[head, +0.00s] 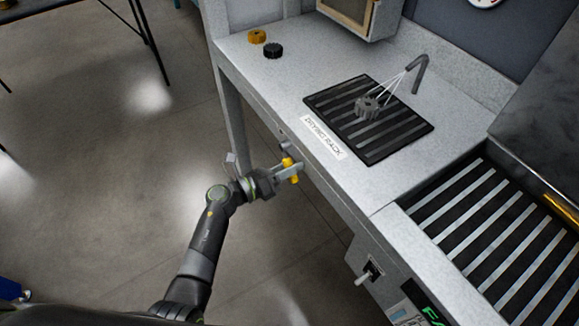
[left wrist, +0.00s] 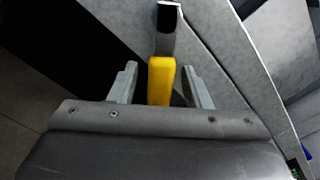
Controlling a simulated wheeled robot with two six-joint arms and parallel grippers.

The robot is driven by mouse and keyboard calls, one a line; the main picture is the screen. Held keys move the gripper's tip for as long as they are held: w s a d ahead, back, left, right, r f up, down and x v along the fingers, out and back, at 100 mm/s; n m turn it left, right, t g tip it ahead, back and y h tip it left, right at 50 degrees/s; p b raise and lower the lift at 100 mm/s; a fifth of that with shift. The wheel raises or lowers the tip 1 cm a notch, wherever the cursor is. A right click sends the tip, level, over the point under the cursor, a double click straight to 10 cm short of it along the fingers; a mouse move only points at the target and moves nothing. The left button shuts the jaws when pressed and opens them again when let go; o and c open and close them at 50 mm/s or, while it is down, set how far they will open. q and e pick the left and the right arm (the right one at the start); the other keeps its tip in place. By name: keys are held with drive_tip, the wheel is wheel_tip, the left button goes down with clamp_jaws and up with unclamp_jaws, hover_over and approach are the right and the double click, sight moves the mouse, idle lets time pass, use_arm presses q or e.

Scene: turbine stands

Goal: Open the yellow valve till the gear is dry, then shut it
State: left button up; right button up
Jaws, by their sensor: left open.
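The yellow valve handle (head: 291,170) is on the front side of the counter, below the rack label. My left gripper (head: 290,172) is at the valve. In the left wrist view the yellow handle (left wrist: 161,80) stands between the two open fingers (left wrist: 160,86), with a gap on each side. A grey gear (head: 368,107) sits on the black drying rack (head: 409,141) on the counter. Pale streaks run from the bent grey nozzle (head: 419,74) onto the gear. I cannot tell if the gear is wet. My right gripper is not in view.
An orange knob-like part (head: 257,36) and a black one (head: 273,50) lie at the counter's back left. A slatted conveyor (head: 500,235) is at right. A toggle switch (head: 368,273) is on the front panel. Open floor lies left of the counter.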

use_arm(q)
drive_tip(key=b+v, duration=0.1)
drive_tip(key=v, duration=1.6)
drive_tip(key=shift+b, duration=0.4)
drive_tip(key=shift+s, duration=0.1)
drive_tip(key=shift+c, duration=0.2)
